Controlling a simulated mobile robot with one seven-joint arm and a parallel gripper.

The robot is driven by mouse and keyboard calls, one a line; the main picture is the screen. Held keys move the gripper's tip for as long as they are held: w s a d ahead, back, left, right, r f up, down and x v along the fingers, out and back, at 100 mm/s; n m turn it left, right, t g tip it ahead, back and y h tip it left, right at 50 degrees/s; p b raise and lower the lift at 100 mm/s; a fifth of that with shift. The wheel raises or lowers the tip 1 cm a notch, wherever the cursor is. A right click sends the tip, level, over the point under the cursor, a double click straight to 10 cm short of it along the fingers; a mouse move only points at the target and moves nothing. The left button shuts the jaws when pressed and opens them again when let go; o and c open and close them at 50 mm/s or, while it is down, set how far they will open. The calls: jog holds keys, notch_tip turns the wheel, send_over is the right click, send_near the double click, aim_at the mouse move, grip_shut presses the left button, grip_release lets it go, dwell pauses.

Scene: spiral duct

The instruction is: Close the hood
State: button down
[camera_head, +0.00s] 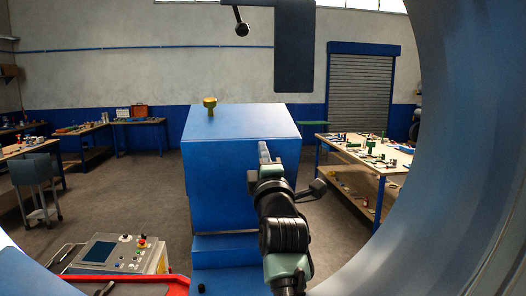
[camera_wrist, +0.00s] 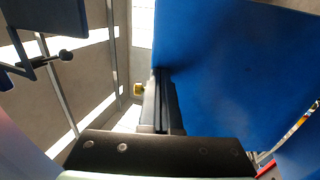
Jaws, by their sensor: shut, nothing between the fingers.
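A dark blue panel (camera_head: 295,50), which looks like the raised hood, hangs at the top of the head view. A rod ending in a black ball knob (camera_head: 242,30) is beside its left edge. The panel (camera_wrist: 45,15) and ball knob (camera_wrist: 66,55) also show at the upper left of the wrist view. My gripper (camera_head: 264,150) is shut and empty, well below the panel, by the front top edge of a big blue box (camera_head: 225,190). In the wrist view my gripper (camera_wrist: 162,75) appears close to a blue face; contact cannot be told. The panel's upper part is cut off.
A yellow knob (camera_head: 210,104) stands on top of the box. A control panel (camera_head: 110,253) with buttons is at the lower left. A workbench (camera_head: 365,155) with parts stands at the right. A large curved grey-blue wall (camera_head: 480,170) fills the right edge.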

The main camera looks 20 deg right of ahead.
aim_at(259, 132)
jog(key=shift+w, duration=0.1)
jog(key=shift+g, duration=0.5)
jog(key=x, duration=0.3)
jog(key=r+x, duration=0.1)
jog(key=x, duration=0.2)
jog(key=shift+a, duration=0.2)
jog(key=shift+w+d+g+y, duration=0.3)
jog(key=shift+w, duration=0.3)
jog(key=shift+f, duration=0.1)
jog(key=shift+f, duration=0.1)
